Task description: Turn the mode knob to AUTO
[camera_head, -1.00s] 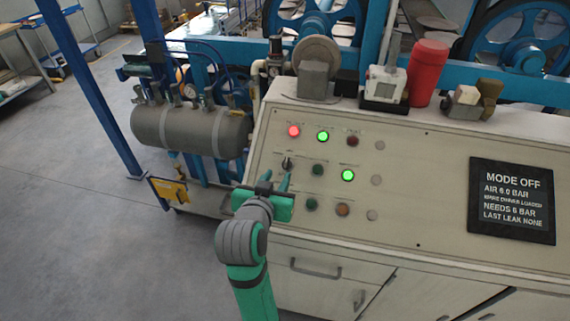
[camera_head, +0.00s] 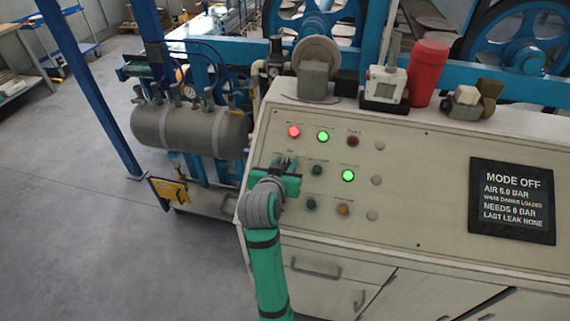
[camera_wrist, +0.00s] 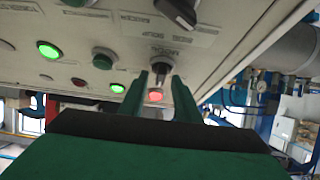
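The panel has two dark knobs in the wrist view. One knob (camera_wrist: 161,68) is in line with the gap between my fingertips. A larger black knob (camera_wrist: 178,11) sits beyond it at the top edge. A label between them seems to read MODE, but I cannot tell which knob it belongs to. My gripper (camera_wrist: 161,76) is open, its fingers apart on either side of the nearer knob; contact is unclear. In the head view my gripper (camera_head: 286,167) is at the left of the panel's middle row and hides the knobs. The display (camera_head: 511,200) reads MODE OFF.
A red lamp (camera_head: 294,131) and a green lamp (camera_head: 323,136) are lit above my gripper. Another lit green lamp (camera_head: 348,175) and unlit buttons are to its right. A red cylinder (camera_head: 428,73) stands on the cabinet top. A grey tank (camera_head: 190,130) is left of the cabinet.

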